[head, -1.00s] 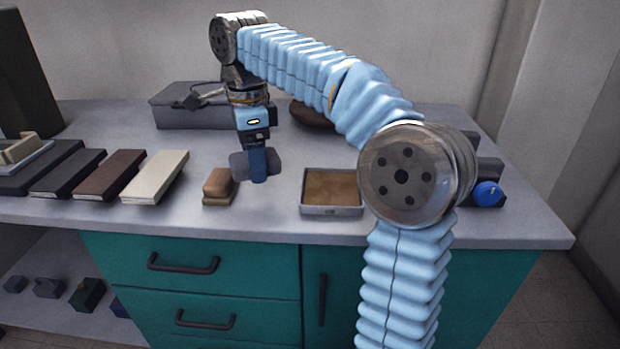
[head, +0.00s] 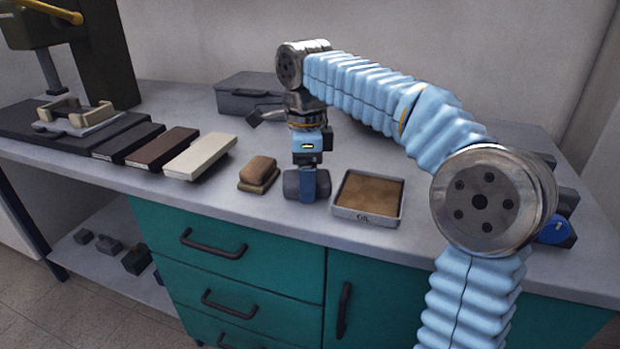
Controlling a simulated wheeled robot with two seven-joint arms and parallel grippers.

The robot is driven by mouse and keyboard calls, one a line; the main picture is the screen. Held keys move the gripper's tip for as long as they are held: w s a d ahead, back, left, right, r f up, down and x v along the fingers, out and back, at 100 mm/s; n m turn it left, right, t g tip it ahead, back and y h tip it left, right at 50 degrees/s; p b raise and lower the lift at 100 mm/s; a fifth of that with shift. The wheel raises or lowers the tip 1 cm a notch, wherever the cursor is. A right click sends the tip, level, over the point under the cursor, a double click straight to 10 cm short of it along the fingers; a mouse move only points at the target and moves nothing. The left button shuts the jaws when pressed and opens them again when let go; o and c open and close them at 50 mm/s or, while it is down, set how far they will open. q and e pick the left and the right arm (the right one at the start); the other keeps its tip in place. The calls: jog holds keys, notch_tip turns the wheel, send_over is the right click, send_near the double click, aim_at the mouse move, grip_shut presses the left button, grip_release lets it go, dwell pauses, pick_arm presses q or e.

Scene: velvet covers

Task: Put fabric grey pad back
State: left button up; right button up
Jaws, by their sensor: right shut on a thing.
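My right gripper (head: 307,190) is in the head view above the middle of the bench. It is shut on a dark grey pad (head: 292,184), whose ends stick out on both sides of the fingers. The pad is between a small stack of brown pads (head: 259,171) on its left and a shallow tray with a brown lining (head: 367,217) on its right. I cannot tell whether the pad touches the bench top. My left gripper is out of view.
Black, brown and cream blocks (head: 200,156) lie in a row at left, near a press-like machine (head: 95,50). A grey box (head: 248,92) stands at the back. Drawers (head: 230,250) are below, and dark pieces sit on a lower shelf (head: 90,262).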

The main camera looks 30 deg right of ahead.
jog(key=shift+f, duration=0.1)
jog(key=o, duration=1)
notch_tip(320, 180, up, 12)
jog(key=p, duration=0.3)
